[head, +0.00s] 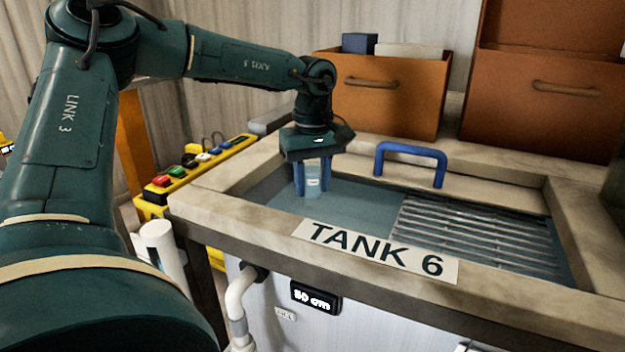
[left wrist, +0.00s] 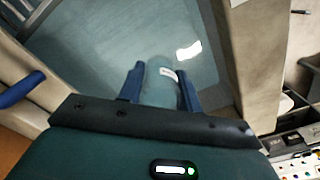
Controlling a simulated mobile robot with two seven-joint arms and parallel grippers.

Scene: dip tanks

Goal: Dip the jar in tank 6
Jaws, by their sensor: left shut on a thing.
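The tank labelled TANK 6 (head: 382,249) has a stone-like rim and blue-grey liquid in its open left part. My left gripper (head: 313,186) points down over that part, with its blue fingers shut on a small clear jar (head: 313,178). The jar is upright and its lower end is at or in the liquid; how deep I cannot tell. In the left wrist view the jar (left wrist: 161,82) sits between the two fingers (left wrist: 160,92), with a small light label on it. My right gripper is not in view.
A slatted metal rack (head: 475,232) fills the tank's right part. A blue handle (head: 411,150) stands up at the back rim. Orange bins (head: 385,98) stand behind. A yellow button strip (head: 195,172) is to the left, and a display (head: 315,298) reading 50 cm is on the front.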

